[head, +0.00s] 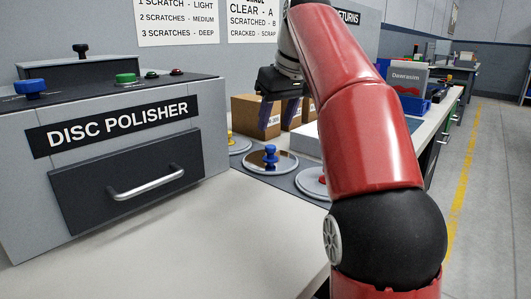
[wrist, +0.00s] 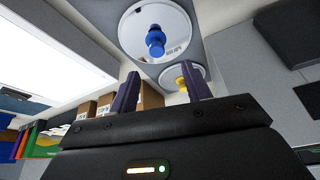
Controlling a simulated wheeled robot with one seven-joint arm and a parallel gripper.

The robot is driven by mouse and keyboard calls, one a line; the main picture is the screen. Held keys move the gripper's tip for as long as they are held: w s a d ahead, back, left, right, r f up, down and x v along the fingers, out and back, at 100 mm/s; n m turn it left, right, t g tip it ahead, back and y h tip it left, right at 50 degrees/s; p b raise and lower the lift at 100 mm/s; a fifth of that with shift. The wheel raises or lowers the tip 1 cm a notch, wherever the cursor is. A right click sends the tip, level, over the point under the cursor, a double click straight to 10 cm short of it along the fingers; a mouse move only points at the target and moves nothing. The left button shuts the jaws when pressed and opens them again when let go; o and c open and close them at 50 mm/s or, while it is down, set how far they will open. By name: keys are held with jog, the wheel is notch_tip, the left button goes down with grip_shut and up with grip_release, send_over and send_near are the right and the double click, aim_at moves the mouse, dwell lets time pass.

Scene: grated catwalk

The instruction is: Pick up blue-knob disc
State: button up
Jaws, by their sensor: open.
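The blue-knob disc (head: 270,158) is a round mirror-like disc with a blue knob at its centre, lying on a dark mat on the bench. In the wrist view the disc (wrist: 135,40) is beyond the fingertips, near the top. My gripper (head: 282,112) is above the bench, behind and above the disc in the head view. In the wrist view my gripper (wrist: 161,82) has its two purple fingers apart, with nothing between them. The fingers do not touch the knob.
Cardboard boxes (head: 256,116) stand behind. The front bench top (head: 200,235) is clear.

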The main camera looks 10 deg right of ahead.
aim_at(270, 146)
jog(key=shift+b+x, duration=0.35)
jog(key=shift+x, duration=0.7)
jog(key=b+x, duration=0.1)
jog(key=x, duration=0.4)
jog(key=shift+d+f+b, duration=0.1)
jog(key=shift+d+b, duration=0.1)
jog(key=shift+b, duration=0.15)
grip_shut()
